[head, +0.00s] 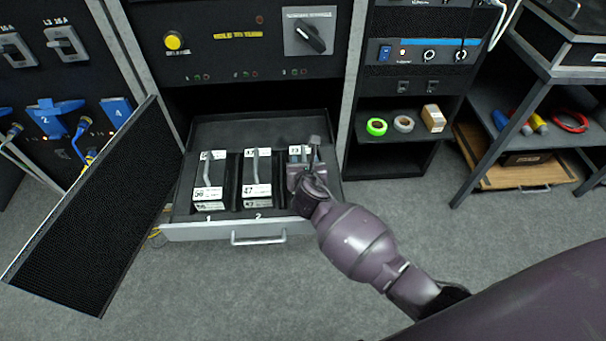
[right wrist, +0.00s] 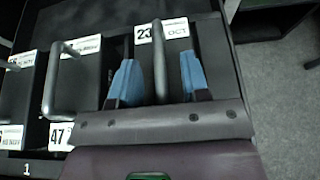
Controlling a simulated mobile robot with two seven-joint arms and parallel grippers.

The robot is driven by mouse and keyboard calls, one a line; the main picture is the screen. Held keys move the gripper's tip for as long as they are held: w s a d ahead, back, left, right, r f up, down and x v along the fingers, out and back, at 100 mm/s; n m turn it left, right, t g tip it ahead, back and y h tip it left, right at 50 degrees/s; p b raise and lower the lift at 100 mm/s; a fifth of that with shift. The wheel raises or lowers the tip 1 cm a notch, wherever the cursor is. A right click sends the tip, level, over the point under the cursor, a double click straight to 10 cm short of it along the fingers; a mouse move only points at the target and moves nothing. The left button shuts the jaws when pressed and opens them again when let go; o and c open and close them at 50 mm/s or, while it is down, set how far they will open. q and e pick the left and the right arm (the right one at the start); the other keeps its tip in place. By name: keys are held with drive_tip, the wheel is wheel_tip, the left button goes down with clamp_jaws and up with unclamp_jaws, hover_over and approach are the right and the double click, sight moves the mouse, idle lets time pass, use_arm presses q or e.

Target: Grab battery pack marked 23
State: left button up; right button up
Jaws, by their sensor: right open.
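The battery pack marked 23 (right wrist: 176,32) sits in the right-hand slot of the open drawer (head: 190,232), with its white label and grey bar handle showing. In the head view my right gripper (head: 304,160) covers most of this pack. In the right wrist view my right gripper (right wrist: 158,80) is open, with one blue-padded finger on each side of the handle. I cannot tell whether the fingers touch it. The pack marked 47 (head: 257,175) stands in the middle slot and another pack (head: 208,178) in the left slot. My left gripper is not in view.
A black mesh door (head: 100,205) stands open left of the drawer. The drawer handle (head: 259,238) faces the front. A shelf at right holds green tape (head: 376,127), white tape (head: 403,124) and a small box (head: 433,118). The floor in front is clear.

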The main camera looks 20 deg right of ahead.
drive_tip(key=shift+c, duration=0.6)
clamp_jaws()
idle(0.8)
drive_tip(key=shift+r, duration=0.15)
